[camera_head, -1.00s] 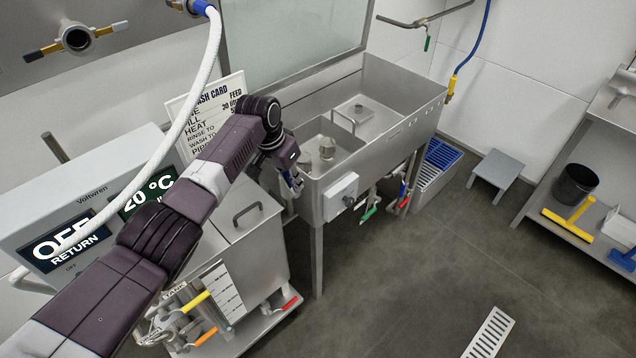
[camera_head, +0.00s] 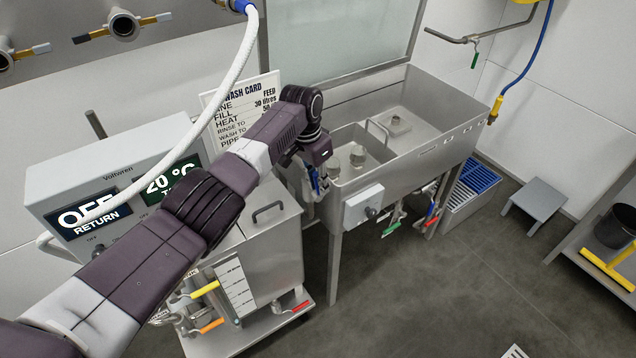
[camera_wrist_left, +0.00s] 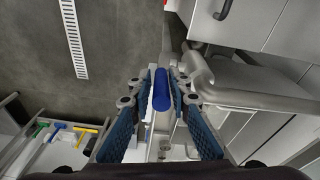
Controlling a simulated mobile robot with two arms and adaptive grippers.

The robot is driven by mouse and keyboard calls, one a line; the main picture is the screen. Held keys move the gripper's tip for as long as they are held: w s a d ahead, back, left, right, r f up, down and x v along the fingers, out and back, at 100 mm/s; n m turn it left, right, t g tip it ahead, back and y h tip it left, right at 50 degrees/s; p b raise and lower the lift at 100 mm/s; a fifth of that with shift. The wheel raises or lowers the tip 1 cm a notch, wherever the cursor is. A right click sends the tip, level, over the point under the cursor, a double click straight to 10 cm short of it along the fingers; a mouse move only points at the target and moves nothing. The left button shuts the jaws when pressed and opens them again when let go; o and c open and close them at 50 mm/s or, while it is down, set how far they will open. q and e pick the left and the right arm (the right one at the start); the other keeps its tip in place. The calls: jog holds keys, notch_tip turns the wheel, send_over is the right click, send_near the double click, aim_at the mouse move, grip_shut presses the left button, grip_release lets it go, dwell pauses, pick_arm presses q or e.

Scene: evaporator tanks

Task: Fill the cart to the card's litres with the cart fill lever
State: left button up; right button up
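The steel cart (camera_head: 277,246) stands below my left arm, with a lid handle, a white level scale (camera_head: 230,288) and yellow (camera_head: 205,289), orange (camera_head: 211,325) and red (camera_head: 301,306) levers. The card (camera_head: 236,112) behind my arm is partly hidden and shows "FEED" and "30 litres". My left gripper (camera_head: 318,186) hangs at the left end of the sink, above and behind the cart. In the left wrist view its blue finger pads (camera_wrist_left: 162,105) are apart, with a blue lever handle (camera_wrist_left: 163,88) between or just beyond them; contact cannot be told. My right gripper is not in view.
The steel sink (camera_head: 432,150) with a grey control box (camera_head: 362,205) stands right of the gripper. A panel (camera_head: 110,185) reading "OFF" and "20 °C" is at left, with a white hose (camera_head: 225,90) in front. The floor (camera_head: 420,290) at right is mostly clear.

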pick_arm(q)
jog(key=shift+o, duration=1.1)
jog(key=shift+r, duration=0.1)
notch_tip(320, 180, up, 12)
jog(key=s+a, duration=0.1)
jog(key=shift+a+f, duration=0.2)
jog(key=shift+a, duration=0.05)
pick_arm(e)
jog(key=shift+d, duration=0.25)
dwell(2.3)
